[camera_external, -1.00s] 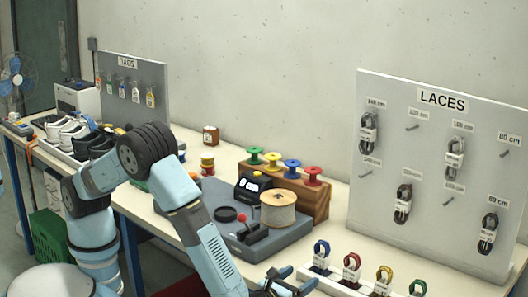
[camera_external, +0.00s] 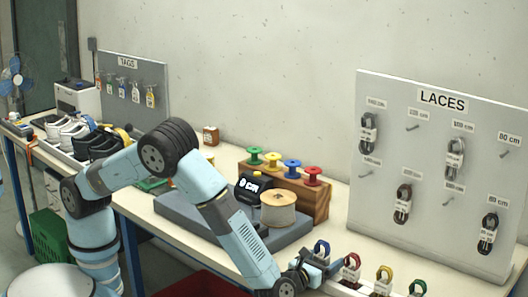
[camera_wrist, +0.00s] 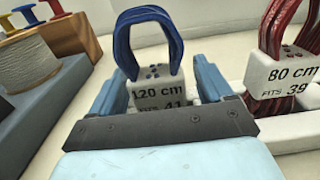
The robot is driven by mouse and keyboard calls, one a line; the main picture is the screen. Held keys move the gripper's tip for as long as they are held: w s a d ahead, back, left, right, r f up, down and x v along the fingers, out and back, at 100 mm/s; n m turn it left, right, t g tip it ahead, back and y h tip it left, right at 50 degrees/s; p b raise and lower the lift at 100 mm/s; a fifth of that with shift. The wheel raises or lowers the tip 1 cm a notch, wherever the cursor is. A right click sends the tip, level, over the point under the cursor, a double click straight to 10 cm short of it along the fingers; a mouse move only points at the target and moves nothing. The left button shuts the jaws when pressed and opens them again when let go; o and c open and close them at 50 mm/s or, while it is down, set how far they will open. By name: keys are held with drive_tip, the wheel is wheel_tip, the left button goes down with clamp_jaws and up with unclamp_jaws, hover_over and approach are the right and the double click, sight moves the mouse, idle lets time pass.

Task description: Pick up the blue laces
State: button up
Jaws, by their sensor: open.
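The blue laces (camera_wrist: 148,30) stand as a looped bundle in a white block tag reading "120 cm" in the wrist view. They also show in the external view (camera_external: 322,248) at the left end of a row of coloured laces. My gripper (camera_external: 325,266) is at the blue laces. In the wrist view its two fingers (camera_wrist: 160,90) are apart, one on each side of the white tag. The lower part of the tag is hidden behind the gripper body. I cannot tell whether the fingers touch the tag.
Red laces (camera_wrist: 287,30) with an "80 cm" tag stand close on the right. Yellow laces (camera_external: 384,275) and green laces (camera_external: 417,286) follow. A grey machine base (camera_external: 185,212) with a cream spool (camera_external: 278,209) lies to the left. The LACES board (camera_external: 430,170) stands behind.

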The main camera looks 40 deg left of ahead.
drive_tip(key=shift+w, duration=0.1)
drive_tip(key=shift+c, duration=0.4)
drive_tip(key=c, duration=0.9)
drive_tip(key=shift+c, duration=0.2)
drive_tip(key=shift+r, duration=0.2)
